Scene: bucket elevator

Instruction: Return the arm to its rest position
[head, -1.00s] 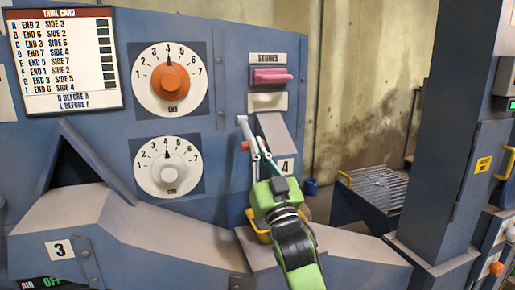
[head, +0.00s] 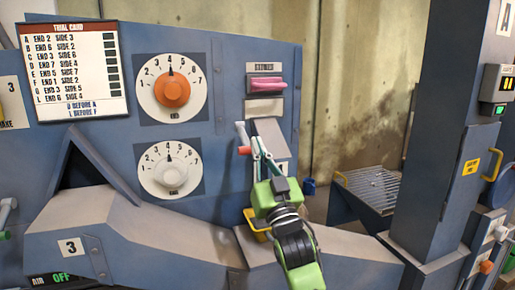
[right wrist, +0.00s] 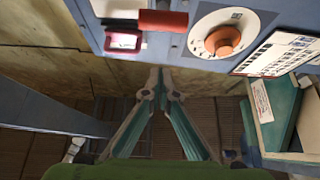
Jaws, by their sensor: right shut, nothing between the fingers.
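My right gripper (head: 258,158) is in front of the blue panel, just below the pink stones lever and by the grey chute under it. Its fingers are together and hold nothing. In the right wrist view the gripper (right wrist: 160,85) points at the floor side of the panel, with its fingertips meeting. My green and black right arm comes up from the bottom. A small white handle with a red end (head: 243,150) is close beside the fingers; I cannot tell whether they touch. My left gripper is out of view.
The orange dial (head: 172,89) and white dial (head: 170,168) are on the panel (head: 225,75). The trial card (head: 72,70) hangs at upper left. A yellow handle (head: 257,224) sits beside my wrist. A wire rack (head: 375,187) and a blue column (head: 432,150) stand at right.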

